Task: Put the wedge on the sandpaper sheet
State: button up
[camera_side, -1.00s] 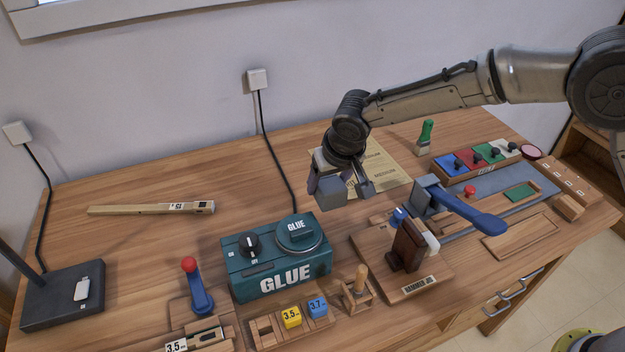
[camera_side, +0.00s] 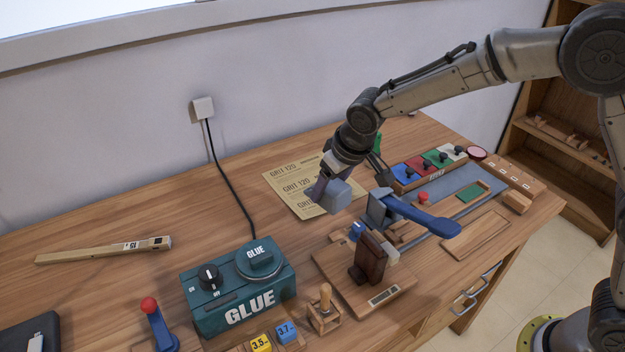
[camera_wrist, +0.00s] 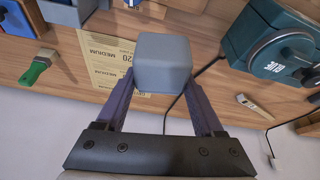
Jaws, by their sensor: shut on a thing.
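My gripper (camera_side: 328,186) is shut on a grey block with rounded edges, which I take to be the wedge (camera_side: 337,196). In the wrist view the wedge (camera_wrist: 163,64) sits between the two purple fingers. The sandpaper sheet (camera_side: 286,184) is tan with printed grit text and lies flat at the back of the bench. In the side view the wedge overlaps the sheet's right part and hides some of it. In the wrist view the sheet (camera_wrist: 103,72) shows behind and left of the wedge. The wedge appears held above the bench; its exact height is unclear.
The glue machine (camera_side: 240,290) stands front left. A blue-handled lever (camera_side: 425,216) and a dark brown block on the hammer jig (camera_side: 369,258) are close on the right. A green-handled brush (camera_wrist: 36,68) lies beyond the sheet. The bench left of the sheet is mostly clear.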

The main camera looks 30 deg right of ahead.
jog(key=w+d+m, duration=0.1)
jog(key=d+m, duration=0.1)
jog(key=d, duration=0.7)
send_near(313, 181)
jog(key=shift+s+a+f+h, duration=0.15)
jog(key=shift+s+a+f, duration=0.1)
jog(key=shift+f, duration=0.15)
jog(key=shift+s+a+f+h, duration=0.15)
jog(key=shift+a+f, duration=0.05)
jog(key=shift+f, duration=1.65)
jog(key=shift+f, duration=0.15)
jog(key=o, duration=1.6)
